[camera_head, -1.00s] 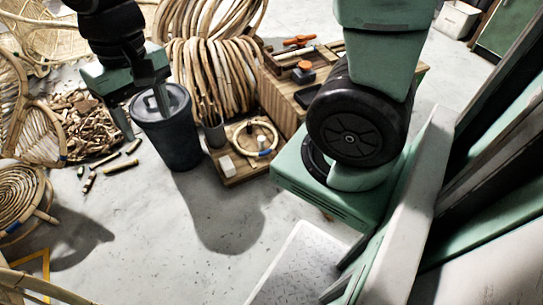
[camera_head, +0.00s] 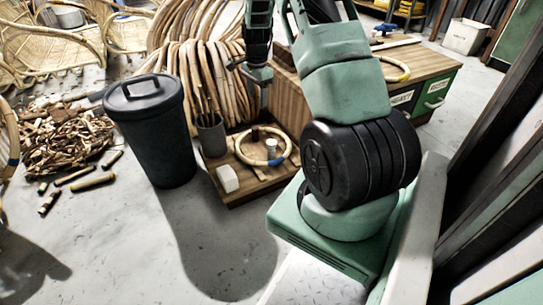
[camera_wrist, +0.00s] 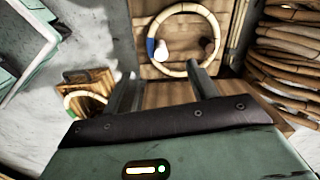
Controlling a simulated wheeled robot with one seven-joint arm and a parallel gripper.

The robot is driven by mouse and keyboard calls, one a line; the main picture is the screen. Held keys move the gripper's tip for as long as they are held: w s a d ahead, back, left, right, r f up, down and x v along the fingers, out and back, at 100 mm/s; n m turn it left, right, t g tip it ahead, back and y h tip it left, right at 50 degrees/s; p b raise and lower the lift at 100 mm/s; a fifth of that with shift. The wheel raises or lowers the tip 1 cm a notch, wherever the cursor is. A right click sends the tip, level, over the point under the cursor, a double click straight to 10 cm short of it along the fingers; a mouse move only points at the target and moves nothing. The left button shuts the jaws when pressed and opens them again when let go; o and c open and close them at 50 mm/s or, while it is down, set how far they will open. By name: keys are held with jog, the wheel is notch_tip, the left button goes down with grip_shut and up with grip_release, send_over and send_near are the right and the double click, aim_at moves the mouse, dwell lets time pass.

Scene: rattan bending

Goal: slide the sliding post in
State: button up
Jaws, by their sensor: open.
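My gripper (camera_head: 258,78) is open and empty in the head view, hanging beside the wooden bench. In the wrist view its two fingers (camera_wrist: 162,82) are apart, with a wooden board (camera_wrist: 152,15) beyond them. A pale rattan ring (camera_wrist: 187,8) with a blue band lies on this board. I cannot tell which is the sliding post. In the head view a ring (camera_head: 393,68) on the bench is partly hidden by my arm.
A low wooden board (camera_head: 236,192) on the floor holds another ring (camera_head: 240,148), a grey post (camera_head: 271,146) and a white block (camera_head: 228,178). A dark bin (camera_head: 155,130), a grey pot (camera_head: 211,135) and rattan coils (camera_head: 185,65) stand close by. Floor at front left is open.

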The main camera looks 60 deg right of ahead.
jog(key=m+b, duration=0.2)
send_over(272, 142)
notch_tip(272, 142, down, 5)
notch_tip(272, 142, down, 17)
jog(key=b, duration=0.9)
jog(key=shift+c, duration=0.4)
